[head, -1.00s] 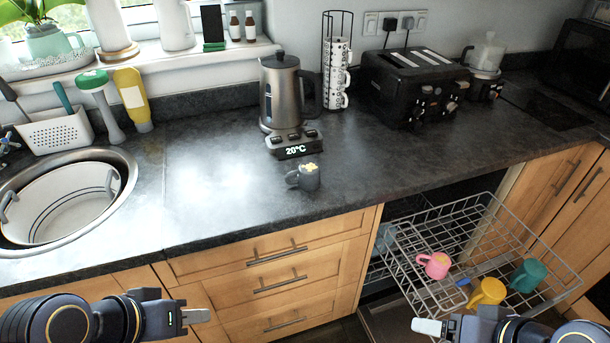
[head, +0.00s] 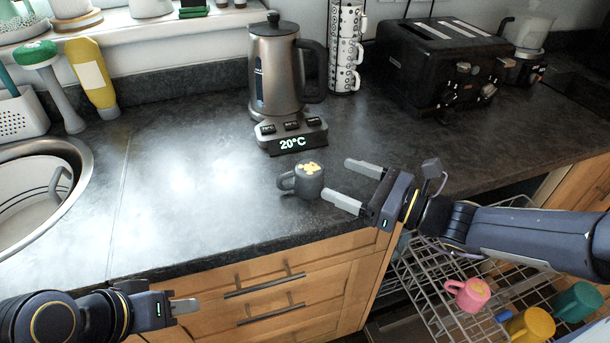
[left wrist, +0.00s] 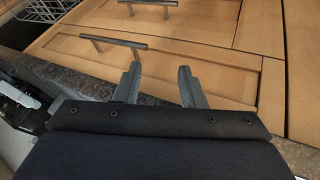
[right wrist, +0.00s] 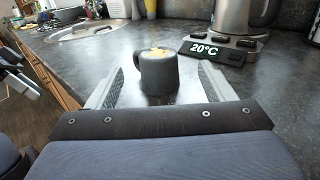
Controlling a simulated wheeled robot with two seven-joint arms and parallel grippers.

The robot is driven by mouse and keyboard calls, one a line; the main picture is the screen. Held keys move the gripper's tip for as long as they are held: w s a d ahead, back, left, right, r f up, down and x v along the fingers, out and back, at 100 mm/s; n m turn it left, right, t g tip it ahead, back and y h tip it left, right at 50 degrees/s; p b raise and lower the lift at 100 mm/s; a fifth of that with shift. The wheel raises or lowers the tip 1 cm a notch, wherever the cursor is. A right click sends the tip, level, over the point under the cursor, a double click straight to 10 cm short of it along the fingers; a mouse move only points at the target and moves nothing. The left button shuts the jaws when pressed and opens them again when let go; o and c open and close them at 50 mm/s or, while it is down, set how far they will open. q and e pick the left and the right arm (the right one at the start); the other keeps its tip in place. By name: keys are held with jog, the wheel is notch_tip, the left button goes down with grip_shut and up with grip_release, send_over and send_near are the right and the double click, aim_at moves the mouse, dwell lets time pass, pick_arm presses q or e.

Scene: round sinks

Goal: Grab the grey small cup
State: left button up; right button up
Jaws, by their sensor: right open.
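In the right wrist view the cup (right wrist: 158,73) is ahead, between the lines of the two fingers. My right gripper (head: 354,183) is open and empty, just right of the cup, fingers pointing at it; I see no contact. My left gripper (head: 184,307) is low at the left, in front of the drawers. In the left wrist view its fingers (left wrist: 157,85) are apart with nothing between them.
A kettle (head: 275,75) on its base (head: 291,135) stands just behind the cup. A toaster (head: 440,60) and a stack of cups (head: 345,60) are further back. A round sink (head: 70,165) is at the left. An open dishwasher rack (head: 425,275) holds pink, yellow and green mugs below the right arm.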

aim_at(322, 174)
jog(key=x, duration=0.7)
jog(key=shift+s+f, duration=0.15)
jog(key=shift+s, duration=0.05)
jog(key=c, duration=1.2)
